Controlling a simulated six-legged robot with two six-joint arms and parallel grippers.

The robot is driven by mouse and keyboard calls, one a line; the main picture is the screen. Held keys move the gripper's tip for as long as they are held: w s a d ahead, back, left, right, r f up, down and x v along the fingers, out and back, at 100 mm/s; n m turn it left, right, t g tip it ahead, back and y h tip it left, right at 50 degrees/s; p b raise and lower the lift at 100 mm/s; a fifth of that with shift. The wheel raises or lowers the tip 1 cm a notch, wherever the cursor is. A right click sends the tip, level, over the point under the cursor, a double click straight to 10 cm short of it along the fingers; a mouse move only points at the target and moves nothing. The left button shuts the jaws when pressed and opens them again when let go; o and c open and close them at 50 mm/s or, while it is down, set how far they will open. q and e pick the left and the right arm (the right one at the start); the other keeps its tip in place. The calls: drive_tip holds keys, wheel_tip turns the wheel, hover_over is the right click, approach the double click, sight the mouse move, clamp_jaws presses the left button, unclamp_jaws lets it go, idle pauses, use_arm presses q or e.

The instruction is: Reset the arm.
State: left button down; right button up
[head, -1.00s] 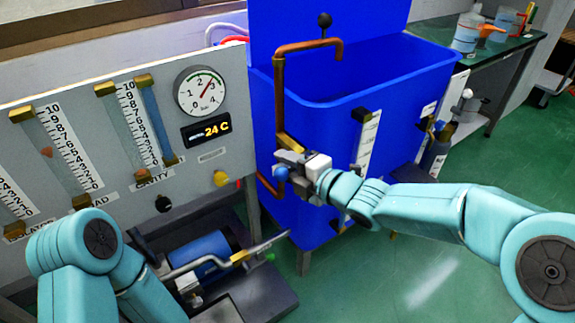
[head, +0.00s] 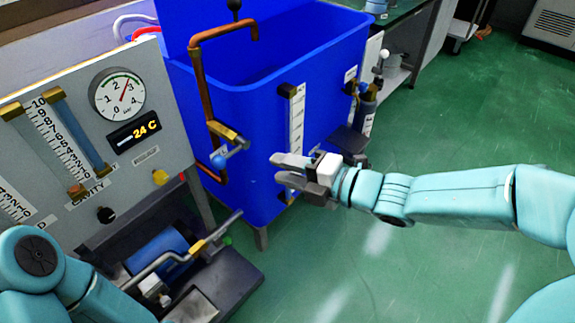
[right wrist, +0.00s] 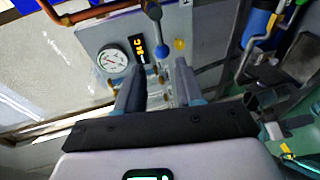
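My right gripper (head: 282,170) is in front of the blue tank (head: 262,120), to the right of the copper pipe (head: 203,85) and its brass valve with a blue-knobbed lever (head: 222,158). Its two fingers are apart with nothing between them, and it does not touch the valve. In the right wrist view the two fingers (right wrist: 158,85) also stand apart, with the control panel beyond them.
The grey panel (head: 150,165) with a pressure gauge (head: 118,95) and a 24 C display (head: 133,130) stands at the left. A blue pump (head: 158,252) with a pipe sits low beside it. A green floor (head: 440,125) lies clear at the right.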

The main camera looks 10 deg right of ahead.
drive_tip(key=shift+d+f, duration=0.1)
idle(0.4)
drive_tip(key=s+a+f+m+g+h, duration=0.15)
drive_tip(key=f+m, duration=0.35)
drive_tip(key=f, duration=0.8)
drive_tip(key=s+f+m+g+h, duration=0.25)
drive_tip(key=f+m, duration=0.25)
drive_tip(key=f, duration=0.7)
drive_tip(key=s+d+f+m+g+h, duration=0.3)
drive_tip(key=s+f+m+g, duration=0.4)
drive_tip(key=s+f+m, duration=0.95)
wheel_tip(320, 180, up, 30)
drive_tip(key=w+m+p, duration=0.1)
drive_tip(key=m+p, duration=0.1)
drive_tip(key=p, duration=2.4)
drive_tip(key=shift+w+a+r, duration=0.15)
drive_tip(key=shift+m, duration=0.25)
